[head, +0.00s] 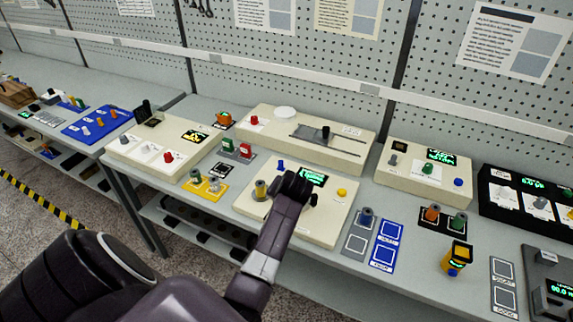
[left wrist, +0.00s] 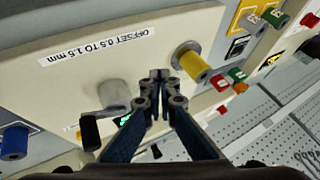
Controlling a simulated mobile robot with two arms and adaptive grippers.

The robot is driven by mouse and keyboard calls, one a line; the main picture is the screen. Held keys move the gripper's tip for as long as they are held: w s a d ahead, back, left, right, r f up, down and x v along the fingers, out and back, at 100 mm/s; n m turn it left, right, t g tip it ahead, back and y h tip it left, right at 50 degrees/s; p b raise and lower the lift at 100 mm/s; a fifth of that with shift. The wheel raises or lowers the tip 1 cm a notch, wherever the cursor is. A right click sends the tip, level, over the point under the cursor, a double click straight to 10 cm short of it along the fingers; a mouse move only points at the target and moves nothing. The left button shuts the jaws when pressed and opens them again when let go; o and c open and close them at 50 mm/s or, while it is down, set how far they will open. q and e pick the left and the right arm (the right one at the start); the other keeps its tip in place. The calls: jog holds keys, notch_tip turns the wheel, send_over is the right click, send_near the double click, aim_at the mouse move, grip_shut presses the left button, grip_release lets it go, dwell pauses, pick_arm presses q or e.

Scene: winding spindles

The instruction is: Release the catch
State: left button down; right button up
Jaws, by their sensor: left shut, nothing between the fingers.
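My left gripper (head: 291,184) is over a cream console (head: 305,235) in the middle of the bench, hiding part of it. In the left wrist view its fingers (left wrist: 160,78) are together with nothing between them. They appear between a grey cylinder with a black handle (left wrist: 114,94) and a yellow spool on a grey knob (left wrist: 190,62). I cannot tell whether they touch anything. The console also bears a blue knob (head: 280,165), a green-lit display (head: 314,177), and a yellow button (head: 342,192). I cannot tell which part is the catch. My right gripper is not in view.
Behind stands a long cream unit with a slotted slider (head: 325,133). Left are red and green spools (head: 237,148) and a yellow plate (head: 205,186). Right are blue and white pads (head: 386,245) and a yellow-black block (head: 457,257). Bare bench shows between them.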

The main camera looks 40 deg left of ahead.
pick_arm(q)
jog(key=w+r, duration=0.2)
jog(key=w, duration=0.4)
jog(key=w+r, duration=0.3)
jog(key=w, duration=0.4)
jog(key=shift+w+a+r, duration=0.25)
jog(key=shift+a+r, duration=0.05)
jog(key=shift+a, duration=0.1)
jog(key=shift+f, duration=0.1)
